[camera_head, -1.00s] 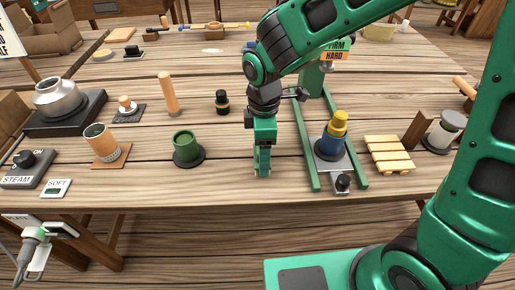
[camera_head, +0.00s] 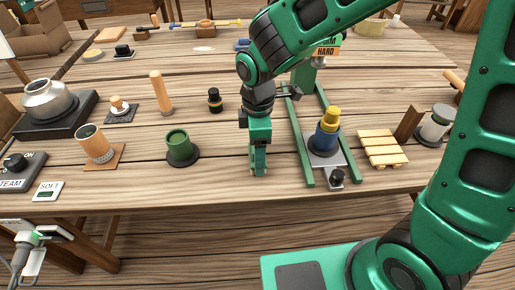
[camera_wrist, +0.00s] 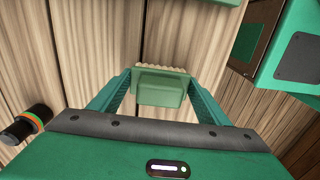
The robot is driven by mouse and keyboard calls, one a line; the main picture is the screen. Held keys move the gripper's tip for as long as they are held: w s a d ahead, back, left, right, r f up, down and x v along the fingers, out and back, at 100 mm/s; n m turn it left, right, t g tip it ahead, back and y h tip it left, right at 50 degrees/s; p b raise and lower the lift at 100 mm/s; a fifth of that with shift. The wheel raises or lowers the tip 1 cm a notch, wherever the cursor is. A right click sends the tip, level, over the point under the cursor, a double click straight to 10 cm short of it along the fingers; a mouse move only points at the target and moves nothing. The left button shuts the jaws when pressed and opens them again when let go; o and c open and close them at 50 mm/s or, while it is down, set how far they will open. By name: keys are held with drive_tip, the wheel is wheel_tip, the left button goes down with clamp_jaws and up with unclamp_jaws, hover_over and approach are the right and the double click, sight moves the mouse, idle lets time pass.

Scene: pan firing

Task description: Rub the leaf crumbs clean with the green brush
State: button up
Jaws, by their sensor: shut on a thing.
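My gripper (camera_head: 258,172) points down over the front edge area of the wooden table, between a green cup and a green-railed stand. In the wrist view its two green fingers (camera_wrist: 160,92) are closed on a pale green brush (camera_wrist: 161,88). The brush's cream bristle edge shows just beyond its block. In the head view the brush is mostly hidden by the fingers, and I cannot tell whether it touches the table. I cannot make out any leaf crumbs in either view.
A green cup (camera_head: 180,147) stands left of my gripper, and a black jar with coloured bands (camera_head: 215,101) stands behind it. The stand (camera_head: 327,160) holding a blue-and-yellow piece is close on the right. A slatted wooden rack (camera_head: 383,149) lies beyond it.

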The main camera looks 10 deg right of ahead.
drive_tip(key=shift+f, duration=0.35)
drive_tip(key=shift+a, duration=0.15)
drive_tip(key=shift+a+r, duration=0.1)
drive_tip(key=shift+a, duration=0.25)
drive_tip(key=shift+d, duration=0.15)
drive_tip(key=shift+d, duration=0.75)
drive_tip(key=shift+d+f, duration=0.1)
drive_tip(key=shift+f, duration=0.1)
drive_tip(key=shift+a+r, duration=0.1)
drive_tip(key=shift+a, duration=0.8)
